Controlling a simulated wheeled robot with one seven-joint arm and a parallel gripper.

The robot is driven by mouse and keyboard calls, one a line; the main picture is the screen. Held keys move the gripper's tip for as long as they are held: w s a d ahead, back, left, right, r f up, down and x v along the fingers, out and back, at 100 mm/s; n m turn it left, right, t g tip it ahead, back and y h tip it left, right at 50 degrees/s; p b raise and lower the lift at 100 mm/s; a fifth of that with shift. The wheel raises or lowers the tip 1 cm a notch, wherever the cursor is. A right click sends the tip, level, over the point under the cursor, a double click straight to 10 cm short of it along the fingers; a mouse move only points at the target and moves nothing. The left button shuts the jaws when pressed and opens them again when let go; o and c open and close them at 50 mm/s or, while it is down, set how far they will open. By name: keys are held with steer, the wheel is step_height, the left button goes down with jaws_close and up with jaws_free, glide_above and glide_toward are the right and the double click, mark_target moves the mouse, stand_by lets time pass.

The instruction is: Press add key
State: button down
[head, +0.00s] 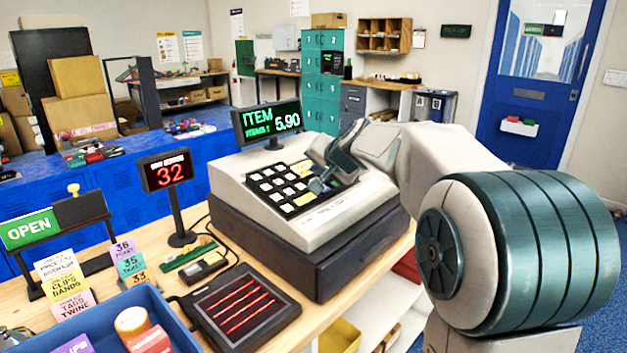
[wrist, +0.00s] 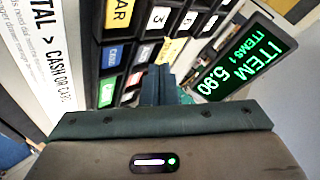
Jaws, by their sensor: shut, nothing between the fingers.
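The cash register (head: 265,195) stands on the wooden counter with its black keypad (head: 275,190) facing up. Its display (head: 268,122) reads ITEM 5.90 with a smaller items line, and shows in the wrist view too (wrist: 247,62). My gripper (head: 318,184) is shut and empty, its fingertips over the right part of the keypad. In the wrist view the fingers (wrist: 166,88) point at the keys, close to a yellow key (wrist: 172,50). I cannot tell whether they touch a key. No add label is readable; the fingers hide some keys.
A red 32 display (head: 165,170) stands left of the register. A dark pad with red lines (head: 240,305), a blue tray (head: 95,318) and an OPEN sign (head: 30,229) are on the counter. Space above the keypad's left side is clear.

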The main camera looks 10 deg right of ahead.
steer(key=r+p, duration=0.2)
steer(key=r, duration=0.1)
steer(key=s+r+p, duration=0.1)
steer(key=shift+d+r, duration=0.35)
steer(key=shift+r, duration=0.05)
steer(key=s+a+f+n+g, duration=0.1)
steer(key=s+f, duration=0.1)
steer(key=s, duration=0.3)
steer(key=s+a+f+n+g, duration=0.1)
steer(key=s+f, duration=0.2)
steer(key=s, duration=0.2)
steer(key=s+a+f+n+g+p, duration=0.1)
steer(key=s+f+g, duration=0.1)
steer(key=s, duration=0.4)
steer(key=shift+s+f+n+h, duration=0.1)
steer(key=shift+f+n+h, duration=0.1)
steer(key=shift+n+h, duration=0.2)
steer(key=s+f+n+g, duration=0.1)
steer(key=s+f, duration=0.2)
steer(key=s, duration=0.3)
steer(key=s+d+f+n+g+h, duration=0.1)
steer(key=s+f, duration=0.2)
steer(key=s, duration=0.3)
steer(key=s+d+f+n+g+h+p, duration=0.1)
steer(key=s+f+g, duration=0.1)
steer(key=s, duration=0.4)
steer(key=shift+s+d+f, duration=0.25)
steer(key=shift+s+f, duration=0.15)
steer(key=shift+f, duration=0.35)
